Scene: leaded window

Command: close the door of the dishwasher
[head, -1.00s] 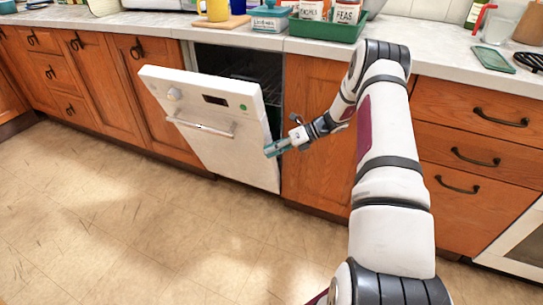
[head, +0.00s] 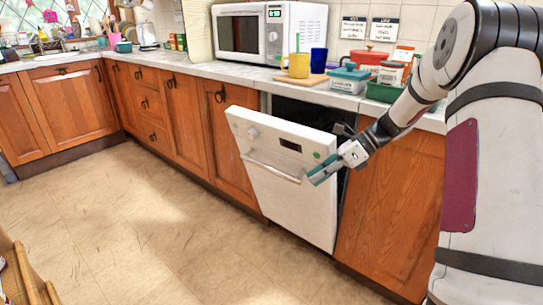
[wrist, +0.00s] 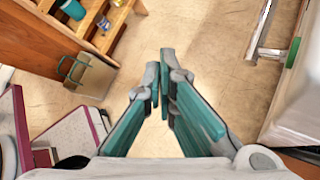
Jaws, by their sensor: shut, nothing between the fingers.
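The white dishwasher door (head: 285,172) is partly open. It is hinged at the bottom and its top edge leans out from the cabinet front, with a dark gap behind it. A bar handle (head: 270,167) runs across its front. My gripper (head: 318,176) is at the door's right edge, near the upper part; whether it touches the door I cannot tell. In the wrist view, the teal fingers (wrist: 162,85) are together with nothing between them. The door's front and handle (wrist: 272,52) show at the right there, apart from the fingertips.
Wooden cabinets (head: 188,115) flank the dishwasher. The counter above holds a microwave (head: 265,35), a yellow mug (head: 296,65) and several containers. A wooden shelf unit (head: 25,275) stands at the lower left.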

